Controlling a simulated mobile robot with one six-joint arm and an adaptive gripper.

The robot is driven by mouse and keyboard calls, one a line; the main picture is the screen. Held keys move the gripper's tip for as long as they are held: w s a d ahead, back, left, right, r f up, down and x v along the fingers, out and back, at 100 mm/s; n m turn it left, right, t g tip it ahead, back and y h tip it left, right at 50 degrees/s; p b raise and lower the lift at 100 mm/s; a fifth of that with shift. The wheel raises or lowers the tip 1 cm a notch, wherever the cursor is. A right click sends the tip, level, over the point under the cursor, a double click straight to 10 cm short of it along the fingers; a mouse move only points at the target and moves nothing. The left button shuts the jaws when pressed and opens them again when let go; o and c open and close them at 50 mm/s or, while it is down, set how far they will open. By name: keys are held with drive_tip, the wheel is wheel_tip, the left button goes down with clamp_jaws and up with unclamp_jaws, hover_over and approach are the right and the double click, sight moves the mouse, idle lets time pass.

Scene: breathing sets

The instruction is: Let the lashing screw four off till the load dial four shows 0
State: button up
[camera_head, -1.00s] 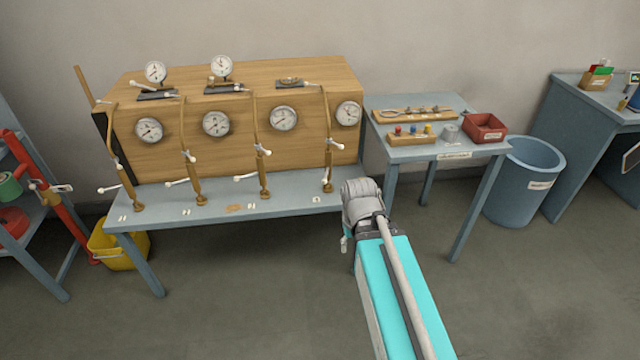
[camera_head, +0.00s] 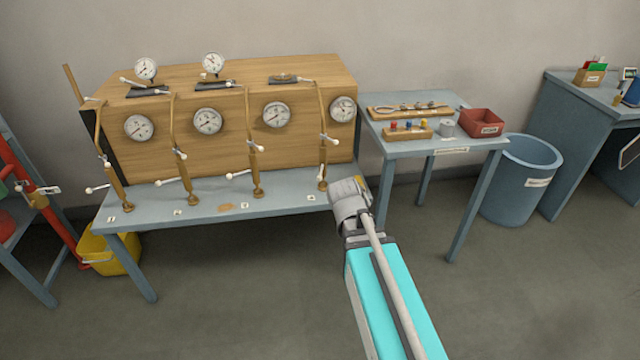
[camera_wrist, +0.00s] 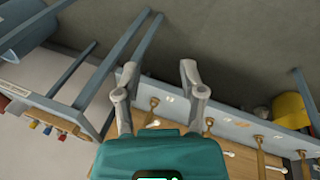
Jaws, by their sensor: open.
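The rightmost brass lashing screw (camera_head: 323,155) stands at the right end of the bench, with white handles; I take it as number four, though its label is too small to read. The round white load dial (camera_head: 343,109) beside it sits on the wooden block's front; its reading is too small to tell. My gripper (camera_head: 350,190) is just right of and in front of that screw's foot, apparently apart from it. In the wrist view my gripper (camera_wrist: 158,72) is open and empty, fingers spread, with a brass screw (camera_wrist: 153,104) showing beyond and between them.
Several similar screws and dials line the wooden block (camera_head: 225,150) to the left. A side table (camera_head: 400,150) with small parts and a red box (camera_head: 482,122) stands close right. A blue bin (camera_head: 520,180) is beyond it. A yellow bucket (camera_head: 115,255) sits under the bench.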

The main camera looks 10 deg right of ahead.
drive_tip(key=w+d+f+n+t+h+b, duration=0.25)
drive_tip(key=w+f+n+b, duration=0.25)
drive_tip(key=w+b, duration=0.25)
drive_tip(key=n+t+h+b, duration=0.1)
drive_tip(key=n+t+b, duration=1.1)
drive_tip(key=n+b, duration=0.8)
approach(319, 179)
drive_tip(key=n, duration=0.1)
drive_tip(key=shift+s+a+f+p, duration=0.3)
drive_tip(key=shift+s+f+p, duration=0.05)
drive_tip(key=shift+w, duration=0.15)
drive_tip(key=x, duration=1.3)
drive_tip(key=shift+w+d+r, duration=0.15)
drive_tip(key=shift+w, duration=0.1)
